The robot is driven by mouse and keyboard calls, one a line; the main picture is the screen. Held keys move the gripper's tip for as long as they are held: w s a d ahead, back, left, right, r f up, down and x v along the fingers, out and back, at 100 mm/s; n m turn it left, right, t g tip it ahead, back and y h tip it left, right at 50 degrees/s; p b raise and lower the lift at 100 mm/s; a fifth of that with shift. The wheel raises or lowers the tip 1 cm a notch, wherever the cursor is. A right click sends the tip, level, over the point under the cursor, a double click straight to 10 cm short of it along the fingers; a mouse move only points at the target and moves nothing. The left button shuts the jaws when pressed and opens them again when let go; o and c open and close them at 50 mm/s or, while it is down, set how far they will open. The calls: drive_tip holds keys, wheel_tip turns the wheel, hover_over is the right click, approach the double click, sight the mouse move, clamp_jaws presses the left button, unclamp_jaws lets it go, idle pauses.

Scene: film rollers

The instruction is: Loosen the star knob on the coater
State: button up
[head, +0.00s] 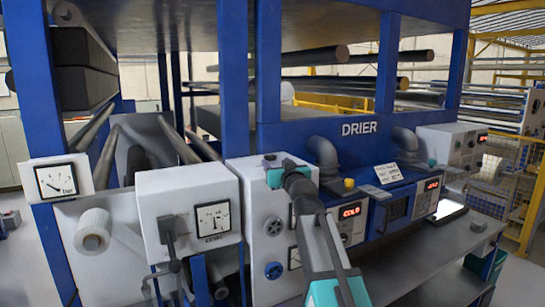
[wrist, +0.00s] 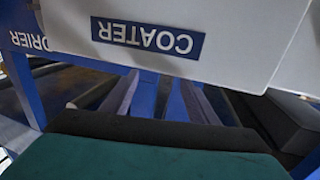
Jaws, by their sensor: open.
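My gripper (head: 287,173), with teal parts, is at the end of my raised arm, in front of the white panel below the DRIER sign. It is open, and I see nothing held in it. In the wrist view a white housing with an upside-down COATER label (wrist: 148,38) fills the top. A dark and teal part crosses the bottom of that view. In the head view two blue knobs, an upper one (head: 273,226) and a lower one (head: 273,270), sit on the white panel left of my arm. I cannot tell whether either is the star knob.
A white box with a level gauge (head: 213,219) and a black lever (head: 169,240) stands left of the knob panel. A pressure dial (head: 57,181) is at far left. Blue uprights (head: 267,75) frame the machine. A grey bench (head: 425,262) extends right, carrying a lit tablet (head: 448,210).

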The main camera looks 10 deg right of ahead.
sight(272, 158)
drive_tip(key=shift+w+a+p, duration=0.15)
drive_tip(key=shift+w+p, duration=0.5)
drive_tip(key=shift+w, duration=1.1)
drive_tip(key=shift+w+a+p, duration=0.15)
drive_tip(key=shift+w+p, duration=0.45)
drive_tip(key=shift+w, duration=1.15)
drive_tip(key=c, duration=1)
drive_tip(key=shift+c, duration=0.2)
